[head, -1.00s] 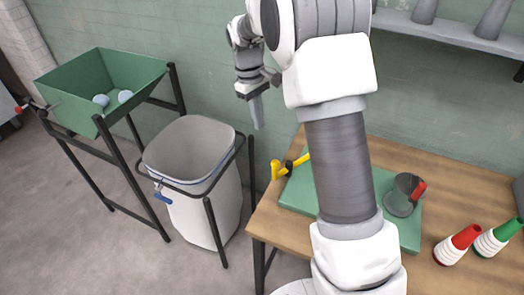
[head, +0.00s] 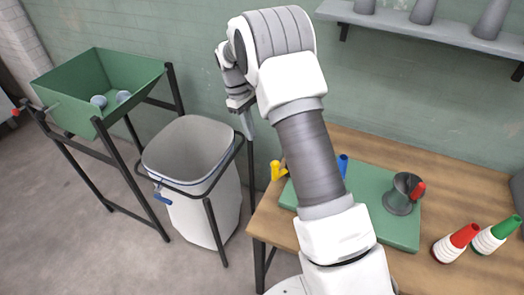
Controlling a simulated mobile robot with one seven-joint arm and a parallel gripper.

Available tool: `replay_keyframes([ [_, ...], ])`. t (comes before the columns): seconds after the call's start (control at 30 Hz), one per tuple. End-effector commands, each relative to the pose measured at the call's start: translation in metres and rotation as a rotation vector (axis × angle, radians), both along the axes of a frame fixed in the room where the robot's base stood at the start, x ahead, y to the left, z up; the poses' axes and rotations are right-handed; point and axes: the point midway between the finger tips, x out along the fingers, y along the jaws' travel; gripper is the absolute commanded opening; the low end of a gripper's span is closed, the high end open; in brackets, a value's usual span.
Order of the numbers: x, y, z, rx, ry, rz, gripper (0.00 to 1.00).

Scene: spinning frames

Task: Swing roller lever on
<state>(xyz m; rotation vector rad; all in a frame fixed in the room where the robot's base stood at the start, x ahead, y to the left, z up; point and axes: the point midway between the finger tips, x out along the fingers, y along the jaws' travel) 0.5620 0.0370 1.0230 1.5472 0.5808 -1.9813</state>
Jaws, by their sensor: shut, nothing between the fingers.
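Which part is the roller lever I cannot tell for sure. A yellow lever (head: 278,171) sits at the left edge of the green plate (head: 375,225) on the table; my arm hides the rest of it. A blue upright peg (head: 343,164) shows just right of my arm. A grey cup-like part with a red handle (head: 417,191) stands at the plate's right side. My gripper (head: 247,129) points down, shut and empty, above and left of the yellow lever, close to the right rim of the white bin in the picture. It touches nothing that I can make out.
The white bin (head: 216,205) stands in a black frame with a blue handle (head: 163,198). A green hopper (head: 70,88) with grey balls and a red-tipped handle (head: 20,109) is at left.

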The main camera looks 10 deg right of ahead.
Motion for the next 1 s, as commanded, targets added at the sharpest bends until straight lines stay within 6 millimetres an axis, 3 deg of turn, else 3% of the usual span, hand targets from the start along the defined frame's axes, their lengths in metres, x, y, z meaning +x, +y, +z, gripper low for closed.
replay_keyframes([
  [0.17, -0.006, -0.004, -0.025, 0.000, 0.005, -0.001, 0.00],
  [0.5, -0.019, -0.017, -0.096, -0.001, 0.004, -0.001, 0.00],
  [0.77, -0.042, -0.036, -0.092, 0.000, 0.001, -0.001, 0.00],
  [1.0, -0.048, -0.042, -0.093, 0.001, 0.000, -0.001, 0.00],
])
